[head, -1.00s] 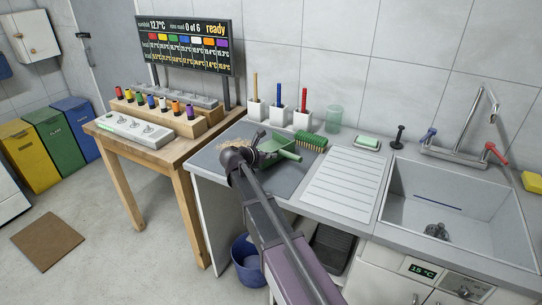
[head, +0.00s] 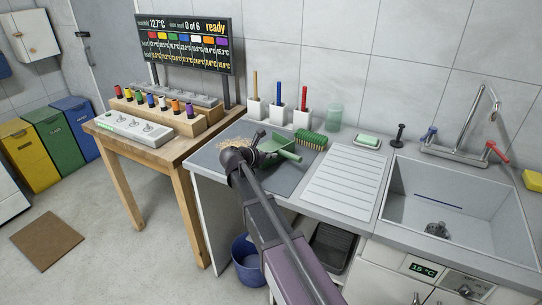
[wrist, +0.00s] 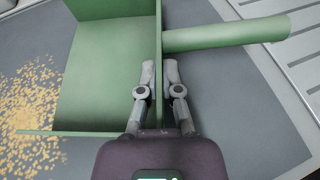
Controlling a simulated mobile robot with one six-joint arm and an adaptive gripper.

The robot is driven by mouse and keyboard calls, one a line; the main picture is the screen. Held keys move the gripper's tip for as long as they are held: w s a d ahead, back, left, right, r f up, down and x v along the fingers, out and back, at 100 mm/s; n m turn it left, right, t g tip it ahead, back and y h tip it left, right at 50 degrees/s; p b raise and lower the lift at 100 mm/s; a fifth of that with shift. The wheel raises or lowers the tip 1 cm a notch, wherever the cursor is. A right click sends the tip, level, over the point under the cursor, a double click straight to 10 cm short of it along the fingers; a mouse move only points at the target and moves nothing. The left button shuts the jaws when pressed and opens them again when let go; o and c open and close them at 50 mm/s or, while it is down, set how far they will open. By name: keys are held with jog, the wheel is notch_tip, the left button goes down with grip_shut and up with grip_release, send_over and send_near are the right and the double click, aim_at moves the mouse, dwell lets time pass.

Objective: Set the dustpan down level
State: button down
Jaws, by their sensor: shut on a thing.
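The green dustpan (head: 289,155) is at the dark grey mat on the counter, partly hidden by my arm in the head view. In the wrist view its pan (wrist: 108,75) opens to the left and its round handle (wrist: 225,35) points right. My gripper (wrist: 159,72) is shut on the pan's back wall, one finger on each side, below the handle in the picture.
Yellowish crumbs (wrist: 35,105) lie on the mat left of the pan. A ribbed drainboard (head: 340,185) and a sink (head: 455,205) lie to the right.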

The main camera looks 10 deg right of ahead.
jog(key=shift+f, duration=0.3)
jog(key=c, duration=0.7)
grip_release()
jog(key=shift+r, duration=0.1)
notch_tip(320, 180, up, 8)
jog(key=p, duration=0.8)
jog(key=shift+r, duration=0.15)
jog(key=s+f+b, duration=0.1)
jog(key=s, duration=0.4)
jog(key=s+d+f+b, duration=0.1)
jog(key=s, duration=0.4)
jog(key=s+f+b, duration=0.1)
jog(key=s, duration=0.4)
jog(key=shift+s+d+f, duration=0.25)
jog(key=shift+s+d, duration=0.05)
